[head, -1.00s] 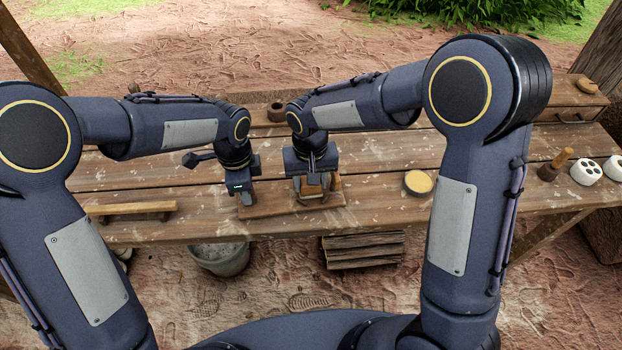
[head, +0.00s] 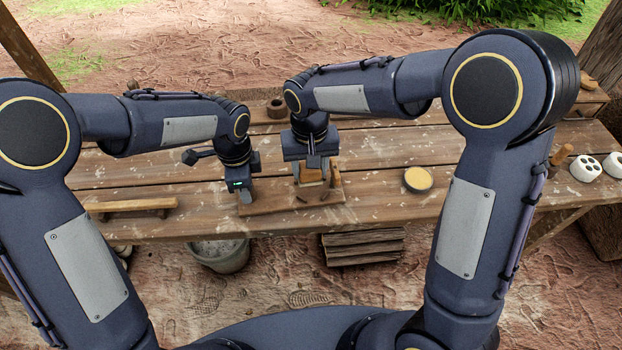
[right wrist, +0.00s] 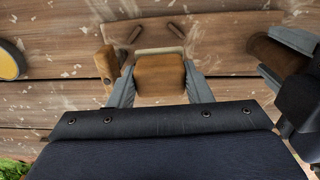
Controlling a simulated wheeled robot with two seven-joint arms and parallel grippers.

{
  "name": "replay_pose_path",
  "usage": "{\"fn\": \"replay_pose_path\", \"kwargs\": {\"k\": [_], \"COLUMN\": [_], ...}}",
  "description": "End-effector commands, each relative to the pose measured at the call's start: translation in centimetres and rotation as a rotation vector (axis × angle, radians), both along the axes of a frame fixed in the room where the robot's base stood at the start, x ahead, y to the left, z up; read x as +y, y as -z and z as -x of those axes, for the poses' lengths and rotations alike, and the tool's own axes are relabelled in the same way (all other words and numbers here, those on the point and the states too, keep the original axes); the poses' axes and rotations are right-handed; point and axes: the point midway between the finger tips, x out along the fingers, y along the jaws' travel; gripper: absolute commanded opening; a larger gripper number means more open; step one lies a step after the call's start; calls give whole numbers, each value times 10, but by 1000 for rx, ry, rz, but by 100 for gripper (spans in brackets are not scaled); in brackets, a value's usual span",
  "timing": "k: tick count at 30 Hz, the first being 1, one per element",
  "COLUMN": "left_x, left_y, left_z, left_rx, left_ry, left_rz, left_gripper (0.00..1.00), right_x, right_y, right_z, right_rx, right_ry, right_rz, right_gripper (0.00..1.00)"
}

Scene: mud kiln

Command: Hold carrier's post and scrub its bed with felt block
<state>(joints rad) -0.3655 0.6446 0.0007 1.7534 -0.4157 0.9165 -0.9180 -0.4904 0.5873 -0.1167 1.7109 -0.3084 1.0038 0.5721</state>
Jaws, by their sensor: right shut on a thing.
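The carrier is a wooden board (head: 285,205) on the bench, with dark slots in its bed (right wrist: 172,28). My right gripper (head: 311,177) is shut on the felt block, a brown block with a pale edge (right wrist: 160,75), low over the carrier's back part; contact with the bed cannot be told.
A round dish with yellow contents (head: 418,179) stands right of the carrier. A wooden bar (head: 130,206) lies at the left. A white holed piece (head: 586,168) is at the far right, and a small brown pot (head: 276,108) behind. Bench between carrier and dish is clear.

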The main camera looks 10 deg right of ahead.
Motion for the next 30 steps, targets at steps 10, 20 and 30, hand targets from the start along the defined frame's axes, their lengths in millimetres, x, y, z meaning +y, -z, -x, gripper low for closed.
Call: {"fn": "replay_pose_path", "kwargs": {"k": [10,20,30], "left_x": [0,0,0], "left_y": [0,-39,-104], "left_z": [0,-1,-1], "left_rx": [0,-6,-3], "left_ry": [0,-1,0], "left_rz": [0,3,1], "left_gripper": [54,54,54], "right_x": [0,0,0], "right_y": [0,0,0], "right_z": [0,0,0], "right_rx": [0,0,0], "right_ry": [0,0,0], "right_rz": [0,0,0], "right_gripper": [27,27,27]}}
